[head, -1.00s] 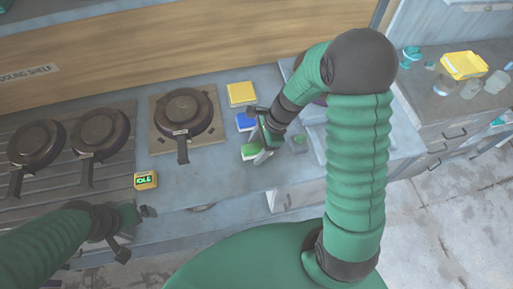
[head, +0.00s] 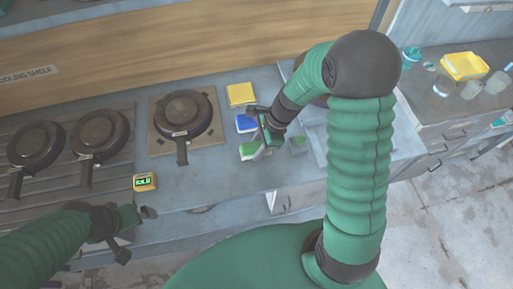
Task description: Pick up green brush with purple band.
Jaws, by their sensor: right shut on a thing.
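A green brush (head: 248,150) with a pale edge is at the front of the counter, below a blue brush (head: 245,123). My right gripper (head: 262,146) reaches down from the right and is shut on the green brush, at its right side. The gripper hides part of the brush, and I cannot make out a purple band. I cannot tell whether the brush is clear of the counter. My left gripper (head: 135,233) is open and empty in front of the counter at lower left.
A yellow block (head: 241,94) lies behind the blue brush. A pan (head: 184,113) sits on a square plate, with two more pans farther left. A small yellow display box (head: 145,182) is at the counter's front. A green piece (head: 297,144) lies right of my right gripper.

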